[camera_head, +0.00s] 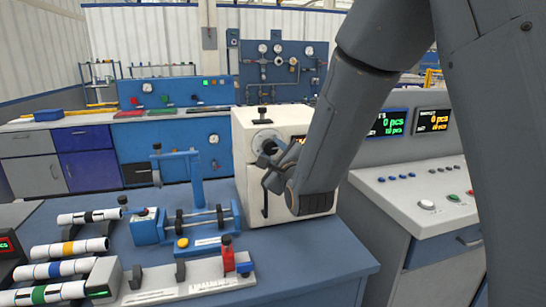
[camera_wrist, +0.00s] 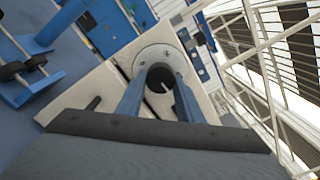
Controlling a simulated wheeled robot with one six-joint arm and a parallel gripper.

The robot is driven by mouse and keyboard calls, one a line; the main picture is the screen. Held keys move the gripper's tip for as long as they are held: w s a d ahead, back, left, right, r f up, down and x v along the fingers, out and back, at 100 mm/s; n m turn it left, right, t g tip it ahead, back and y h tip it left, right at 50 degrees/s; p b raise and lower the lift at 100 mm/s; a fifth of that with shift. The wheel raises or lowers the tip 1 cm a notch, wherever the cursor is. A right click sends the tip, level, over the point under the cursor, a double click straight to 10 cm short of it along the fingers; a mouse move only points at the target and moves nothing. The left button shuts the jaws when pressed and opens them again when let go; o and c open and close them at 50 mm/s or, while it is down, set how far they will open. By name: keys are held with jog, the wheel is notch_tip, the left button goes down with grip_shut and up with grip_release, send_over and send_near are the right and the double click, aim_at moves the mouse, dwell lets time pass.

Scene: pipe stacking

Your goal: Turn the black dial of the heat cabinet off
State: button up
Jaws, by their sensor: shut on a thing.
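The heat cabinet (camera_head: 318,201) is a cream box at the back right of the blue workbench. My gripper (camera_head: 266,162) reaches its front face from the right. In the wrist view the black dial (camera_wrist: 160,78) sits in a pale round plate (camera_wrist: 153,53) on the cabinet. The two blue fingers of my gripper (camera_wrist: 159,92) lie on either side of the dial and are shut on it. A white mark shows on the dial. In the head view my gripper and arm hide most of the dial and part of the cabinet's display.
A blue stand with rollers (camera_head: 194,213) stands left of the cabinet. Several white pipes with coloured bands (camera_head: 68,248) lie at the front left, near a grey fixture with a red clamp (camera_head: 228,257). A console with counters (camera_head: 429,192) stands at the right. Bare bench lies at front right.

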jog(key=n+b, duration=0.2)
jog(key=n, duration=0.3)
jog(key=shift+n, duration=0.3)
jog(key=n+b, duration=0.2)
jog(key=n, duration=0.2)
jog(key=shift+r, duration=0.15)
jog(key=n+b, duration=0.1)
jog(key=n, duration=0.4)
jog(key=shift+r+n+b, duration=0.1)
jog(key=shift+n+b, duration=0.25)
jog(key=shift+n, duration=0.05)
jog(key=n+b, duration=0.1)
jog(key=n, duration=0.4)
jog(key=shift+a+n, duration=0.1)
jog(key=shift+n, duration=0.2)
jog(key=n, duration=0.5)
jog(key=shift+r+b, duration=0.1)
jog(key=shift+b, duration=0.3)
jog(key=n, duration=0.4)
jog(key=shift+s+a+n, duration=0.1)
jog(key=shift+a+n, duration=0.05)
jog(key=shift+n, duration=0.25)
jog(key=n, duration=0.5)
jog(key=shift+a+n, duration=0.1)
jog(key=shift+n, duration=0.2)
jog(key=shift+f+n, duration=0.2)
jog(key=shift+n, duration=2)
